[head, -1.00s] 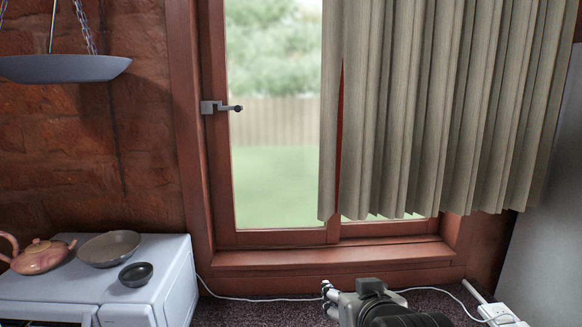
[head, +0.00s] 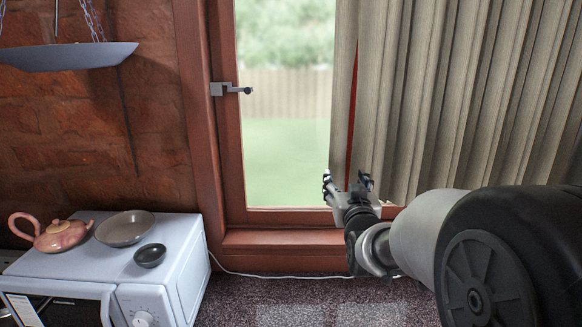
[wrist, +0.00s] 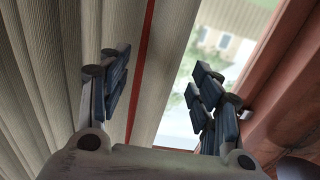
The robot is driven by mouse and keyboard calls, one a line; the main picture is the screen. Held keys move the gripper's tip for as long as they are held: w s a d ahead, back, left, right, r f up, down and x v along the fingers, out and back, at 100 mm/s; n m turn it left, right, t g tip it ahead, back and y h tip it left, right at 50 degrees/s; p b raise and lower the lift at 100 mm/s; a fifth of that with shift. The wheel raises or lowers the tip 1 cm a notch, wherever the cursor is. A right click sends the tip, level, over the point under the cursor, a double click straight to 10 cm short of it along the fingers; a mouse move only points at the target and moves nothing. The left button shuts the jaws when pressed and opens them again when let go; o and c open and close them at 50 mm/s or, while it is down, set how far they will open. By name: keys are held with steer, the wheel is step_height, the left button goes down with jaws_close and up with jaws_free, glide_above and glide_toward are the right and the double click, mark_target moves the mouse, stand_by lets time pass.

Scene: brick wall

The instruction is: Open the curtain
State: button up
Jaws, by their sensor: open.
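The beige pleated curtain (head: 440,95) hangs over the right part of the window (head: 287,120), and the left pane is uncovered. A narrow red strip shows between its left-most fold and the rest. My gripper (head: 348,182) is open and empty at the curtain's lower left edge, pointing up. In the wrist view the curtain (wrist: 50,60) fills the left and middle. My gripper's fingers (wrist: 155,95) stand apart there, with the curtain's left edge and bright glass beyond the gap. I cannot tell whether a finger touches the cloth.
A white microwave (head: 185,270) at lower left carries a pink teapot (head: 66,234), a shallow pan (head: 124,228) and a small dark bowl (head: 150,255). A hanging scale pan (head: 70,57) is at upper left. A metal window handle (head: 230,89) sticks out from the frame.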

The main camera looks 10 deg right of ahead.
mark_target(340, 169)
steer(key=w, duration=0.3)
steer(key=w+d, duration=0.1)
steer(key=w, duration=0.4)
steer(key=shift+w+d, duration=0.35)
steer(key=shift+w, duration=0.05)
steer(key=shift+c, duration=0.4)
jaws_close()
